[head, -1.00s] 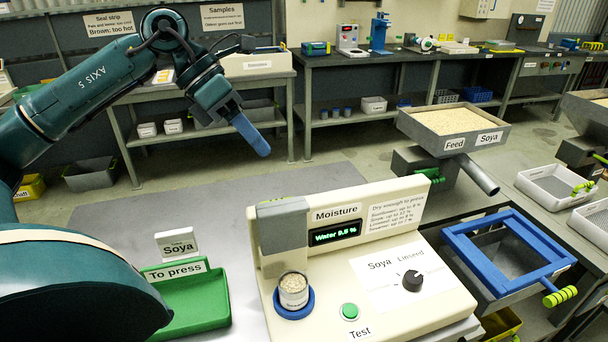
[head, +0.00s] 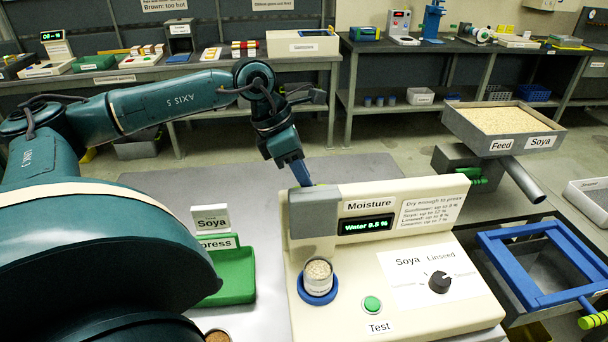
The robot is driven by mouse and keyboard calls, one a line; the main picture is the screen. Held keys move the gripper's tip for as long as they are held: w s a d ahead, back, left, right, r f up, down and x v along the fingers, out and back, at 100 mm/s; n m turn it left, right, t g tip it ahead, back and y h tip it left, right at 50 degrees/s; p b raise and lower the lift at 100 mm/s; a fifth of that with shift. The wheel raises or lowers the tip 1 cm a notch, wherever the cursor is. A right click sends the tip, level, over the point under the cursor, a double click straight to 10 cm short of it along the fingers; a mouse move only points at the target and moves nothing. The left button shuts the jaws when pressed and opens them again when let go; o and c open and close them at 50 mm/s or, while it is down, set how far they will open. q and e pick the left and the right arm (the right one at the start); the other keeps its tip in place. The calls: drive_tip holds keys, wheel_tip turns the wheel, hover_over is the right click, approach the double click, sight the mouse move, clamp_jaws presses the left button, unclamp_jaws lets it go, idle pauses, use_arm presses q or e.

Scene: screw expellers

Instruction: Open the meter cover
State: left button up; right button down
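The moisture meter (head: 440,285) is a cream box with a sloped front. The grey cover (head: 314,212) is at the meter's back left, behind and above a sample cup (head: 318,277) in a blue ring. The cup's pale contents show from above. My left gripper (head: 302,178) points down with its blue fingers together as one bar. The fingertips are at the cover's top back edge; whether they touch it I cannot tell. Nothing shows between them. My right gripper is not in view.
A green "To press" tray (head: 235,275) with a Soya card (head: 211,220) stands left of the meter. A green Test button (head: 372,304) and black dial (head: 439,282) are on its front. The feed hopper (head: 505,145) and blue-framed sieve (head: 535,260) stand to the right.

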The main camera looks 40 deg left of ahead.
use_arm(q)
drive_tip(key=shift+w+d+f, duration=0.15)
drive_tip(key=shift+f, duration=0.4)
clamp_jaws()
